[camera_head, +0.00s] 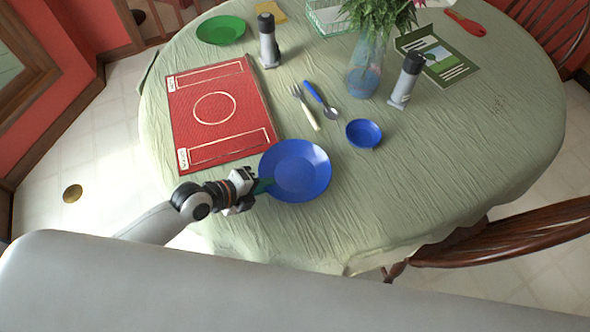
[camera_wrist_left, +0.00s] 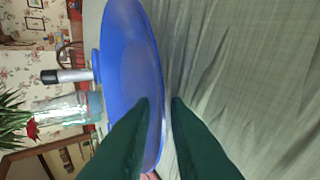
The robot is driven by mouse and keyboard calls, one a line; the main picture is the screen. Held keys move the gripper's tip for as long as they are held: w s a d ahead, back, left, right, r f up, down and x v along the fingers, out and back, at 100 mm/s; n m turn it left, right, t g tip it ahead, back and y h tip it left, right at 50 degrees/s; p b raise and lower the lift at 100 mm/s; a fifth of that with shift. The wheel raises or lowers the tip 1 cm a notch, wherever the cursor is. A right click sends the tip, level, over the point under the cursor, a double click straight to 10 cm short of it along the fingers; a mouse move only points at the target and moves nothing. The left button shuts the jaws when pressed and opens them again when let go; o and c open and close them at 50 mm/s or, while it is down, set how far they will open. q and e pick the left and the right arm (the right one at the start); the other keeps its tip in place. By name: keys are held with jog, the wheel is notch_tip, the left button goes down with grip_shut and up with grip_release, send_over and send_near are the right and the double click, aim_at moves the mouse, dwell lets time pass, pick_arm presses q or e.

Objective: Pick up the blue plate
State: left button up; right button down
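The blue plate (camera_head: 298,172) lies on the near left part of the round table, beside the red board. In the left wrist view the plate (camera_wrist_left: 130,60) is seen at a low angle, its rim running between my fingertips. My left gripper (camera_head: 262,186) is at the plate's left edge. In the left wrist view its two dark green fingers (camera_wrist_left: 160,100) stand apart, with blue rim and some tablecloth showing in the gap. Finger contact with the rim cannot be told. My right gripper is not in view.
The red board (camera_head: 215,108) lies just behind the plate. A small blue bowl (camera_head: 363,133), a fork (camera_head: 305,108) and a blue-handled spoon (camera_head: 320,100) lie nearby. A glass vase (camera_head: 367,70) stands farther back. A wooden chair (camera_head: 510,235) is at the right.

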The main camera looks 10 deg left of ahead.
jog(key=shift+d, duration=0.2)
pick_arm(q)
grip_shut()
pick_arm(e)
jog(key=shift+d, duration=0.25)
